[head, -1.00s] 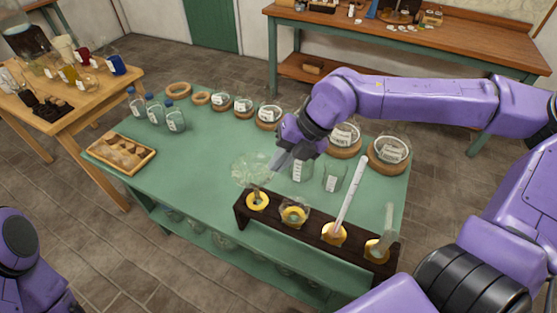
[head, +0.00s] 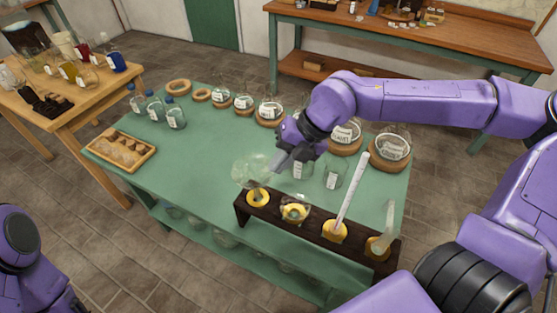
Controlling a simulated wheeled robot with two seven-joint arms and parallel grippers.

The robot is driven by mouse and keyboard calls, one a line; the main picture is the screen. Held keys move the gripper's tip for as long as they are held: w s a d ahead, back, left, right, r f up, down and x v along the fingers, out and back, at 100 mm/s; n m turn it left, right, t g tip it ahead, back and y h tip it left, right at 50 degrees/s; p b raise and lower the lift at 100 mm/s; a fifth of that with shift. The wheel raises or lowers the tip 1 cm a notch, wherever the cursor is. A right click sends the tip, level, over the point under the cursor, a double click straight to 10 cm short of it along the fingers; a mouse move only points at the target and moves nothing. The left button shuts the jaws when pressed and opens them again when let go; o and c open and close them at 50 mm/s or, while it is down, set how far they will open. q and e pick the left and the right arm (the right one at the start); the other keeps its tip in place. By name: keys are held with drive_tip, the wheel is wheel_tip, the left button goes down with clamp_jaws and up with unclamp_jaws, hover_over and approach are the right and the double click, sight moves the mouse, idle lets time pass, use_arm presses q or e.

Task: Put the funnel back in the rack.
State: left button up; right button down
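The clear glass funnel (head: 250,171) is at the front left of the green table, with its wide cone just above and behind the leftmost hole of the dark wooden rack (head: 316,222). My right gripper (head: 277,165) comes in from the right with its fingertips at the funnel's right rim, and it appears shut on it. The stem shows faintly over the leftmost yellow ring (head: 258,198); I cannot tell whether it is inside. My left gripper is out of view; only part of that arm shows at the lower left.
The rack's other yellow rings hold a small glass piece (head: 295,212), a tall white rod (head: 353,190) and a tilted glass tube (head: 388,228). Beakers (head: 333,176) stand behind it. A wooden tray (head: 122,164) lies at left; the table's left middle is clear.

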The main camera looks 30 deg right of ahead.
drive_tip(key=shift+f+b, duration=0.4)
drive_tip(key=shift+f, duration=0.5)
drive_tip(key=shift+f+b, duration=0.7)
drive_tip(key=shift+f, duration=0.45)
idle(0.9)
drive_tip(key=shift+f+b, duration=0.4)
drive_tip(key=shift+f, duration=0.6)
idle(2.1)
drive_tip(key=c, duration=1.2)
unclamp_jaws()
drive_tip(key=shift+c, duration=0.2)
drive_tip(key=shift+r, duration=0.1)
wheel_tip(320, 180, up, 7)
drive_tip(key=p, duration=0.7)
